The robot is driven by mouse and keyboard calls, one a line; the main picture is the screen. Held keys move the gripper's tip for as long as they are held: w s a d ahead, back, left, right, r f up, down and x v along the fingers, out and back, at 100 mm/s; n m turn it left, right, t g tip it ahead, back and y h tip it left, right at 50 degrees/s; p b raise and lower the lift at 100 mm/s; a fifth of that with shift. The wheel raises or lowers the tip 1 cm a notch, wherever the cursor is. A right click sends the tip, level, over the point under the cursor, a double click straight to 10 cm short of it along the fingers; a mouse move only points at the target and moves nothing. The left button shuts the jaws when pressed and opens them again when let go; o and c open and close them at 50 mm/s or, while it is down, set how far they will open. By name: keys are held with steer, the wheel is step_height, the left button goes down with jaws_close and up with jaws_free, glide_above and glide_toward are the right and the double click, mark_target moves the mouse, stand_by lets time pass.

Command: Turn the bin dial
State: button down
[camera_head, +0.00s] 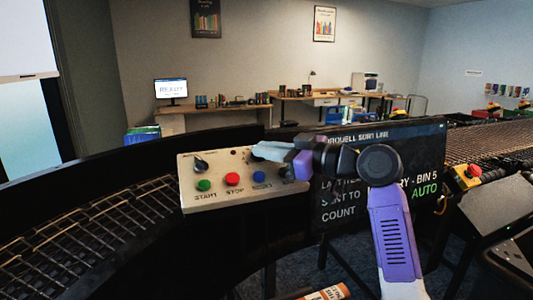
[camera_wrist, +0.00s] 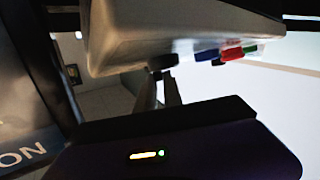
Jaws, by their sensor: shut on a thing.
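A beige control box (camera_head: 235,200) stands in the middle of the head view. It carries green (camera_head: 204,185), red (camera_head: 232,179) and blue (camera_head: 259,176) buttons, and a black dial (camera_head: 200,166) at its upper left. My gripper (camera_head: 257,151) reaches in from the right over the box's upper right part and hides what is there.
A dark screen (camera_head: 425,160) reading "BIN 5" and "AUTO" stands behind my arm, which covers part of it. A red stop button (camera_head: 473,171) on a yellow box is at the right.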

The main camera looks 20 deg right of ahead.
steer(key=c, duration=1.5)
jaws_free()
steer(key=shift+b+v, duration=0.85)
steer(key=shift+v, duration=3.05)
